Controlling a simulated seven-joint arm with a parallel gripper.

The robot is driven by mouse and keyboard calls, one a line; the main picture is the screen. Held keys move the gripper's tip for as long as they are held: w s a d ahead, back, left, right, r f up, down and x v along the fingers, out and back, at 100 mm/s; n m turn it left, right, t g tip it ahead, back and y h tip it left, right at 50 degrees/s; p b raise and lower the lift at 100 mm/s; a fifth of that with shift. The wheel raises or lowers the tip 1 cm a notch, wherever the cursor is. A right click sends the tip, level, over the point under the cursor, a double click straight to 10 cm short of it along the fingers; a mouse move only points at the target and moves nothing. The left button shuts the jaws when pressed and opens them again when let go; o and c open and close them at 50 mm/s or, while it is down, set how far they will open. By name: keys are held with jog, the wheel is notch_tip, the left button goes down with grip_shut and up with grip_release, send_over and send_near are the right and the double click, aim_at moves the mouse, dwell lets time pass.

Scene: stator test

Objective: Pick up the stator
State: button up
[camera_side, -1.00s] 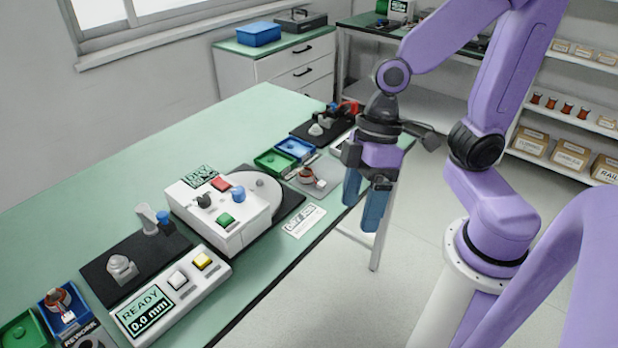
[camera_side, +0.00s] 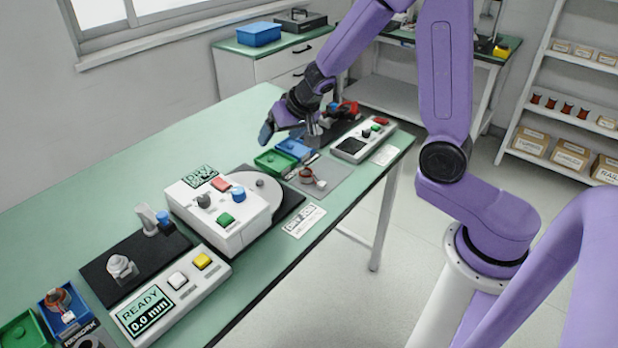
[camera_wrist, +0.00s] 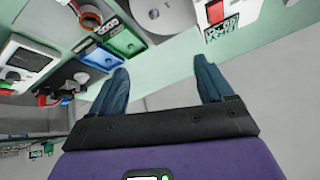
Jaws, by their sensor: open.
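A small stator (camera_side: 306,175) with copper-red windings sits on a grey mat on the near side of the green bench, in front of the small bins. It also shows at the top left of the wrist view (camera_wrist: 90,17), partly cut off by the frame edge. A second similar copper-wound part (camera_side: 57,298) lies in a blue bin at the lower left. My gripper (camera_side: 279,125) is open and tilted beyond the bins, apart from both parts. In the wrist view its two blue fingers (camera_wrist: 161,68) are spread with nothing between them.
A green bin (camera_side: 273,161) and a blue bin (camera_side: 295,147) stand beside the grey mat. A white tester (camera_side: 225,210) with buttons and a round plate stands left of the mat. A control box (camera_side: 362,143) is at the right. The bench's back left is clear.

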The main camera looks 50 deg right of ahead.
jog(key=s+d+f+m+g+h, duration=0.2)
jog(key=s+d+f+m+g, duration=0.1)
jog(key=d, duration=0.4)
send_near(306, 171)
jog(key=shift+m+h, duration=0.3)
jog(key=shift+w+d+f, duration=0.1)
jog(key=shift+w+f, duration=0.15)
jog(key=shift+f, duration=1.05)
jog(key=shift+w+a+f, duration=0.1)
jog(key=shift+w+f, duration=0.15)
jog(key=shift+f, duration=1.1)
jog(key=shift+w+d+f, duration=0.1)
jog(key=shift+w+f, duration=0.2)
jog(key=shift+f, duration=1)
jog(key=c, duration=1.2)
jog(key=shift+r, duration=0.15)
